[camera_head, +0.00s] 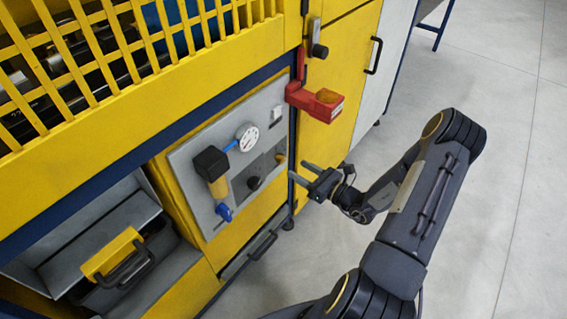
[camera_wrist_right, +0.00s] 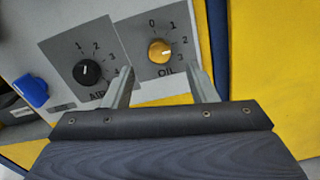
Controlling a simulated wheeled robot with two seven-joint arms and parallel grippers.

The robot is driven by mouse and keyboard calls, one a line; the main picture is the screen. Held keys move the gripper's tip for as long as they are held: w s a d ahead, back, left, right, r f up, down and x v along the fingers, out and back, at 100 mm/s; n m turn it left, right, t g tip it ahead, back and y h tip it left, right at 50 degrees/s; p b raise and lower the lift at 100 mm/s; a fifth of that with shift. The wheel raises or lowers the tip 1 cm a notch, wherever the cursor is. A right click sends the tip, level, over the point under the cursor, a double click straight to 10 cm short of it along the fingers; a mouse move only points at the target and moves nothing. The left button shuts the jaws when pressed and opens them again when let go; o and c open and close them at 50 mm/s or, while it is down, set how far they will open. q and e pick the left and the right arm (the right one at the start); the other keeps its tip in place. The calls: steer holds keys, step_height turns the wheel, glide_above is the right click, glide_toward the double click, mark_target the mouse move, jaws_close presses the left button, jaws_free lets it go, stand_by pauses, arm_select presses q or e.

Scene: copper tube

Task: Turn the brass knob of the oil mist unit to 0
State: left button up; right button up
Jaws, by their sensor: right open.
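The brass knob (camera_wrist_right: 159,50) sits on the grey OIL dial plate (camera_wrist_right: 136,36), with 0 at its upper left and 1, 2 and 3 running clockwise to the right. I cannot clearly tell which number its mark points at. In the head view the knob (camera_head: 280,158) is small, at the panel's right edge. My right gripper (camera_head: 298,170) is open and empty, facing the panel just right of the knob. In the right wrist view its fingertips (camera_wrist_right: 159,69) are spread to both sides, just below the knob in the picture, apparently not touching it. My left gripper is not in view.
A black AIR knob (camera_wrist_right: 87,72) is left of the brass knob, near a finger. The grey panel (camera_head: 187,165) also bears a gauge (camera_head: 247,137), a black-topped filter (camera_head: 212,166) and a blue valve (camera_head: 224,212). A red bracket (camera_head: 315,102) juts out above. The floor at right is clear.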

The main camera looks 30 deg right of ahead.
mark_target(284, 161)
steer(key=x, duration=0.5)
steer(key=shift+w+a+b, duration=0.1)
steer(key=shift+w+b, duration=0.05)
steer(key=shift+b, duration=0.15)
steer(key=c, duration=1)
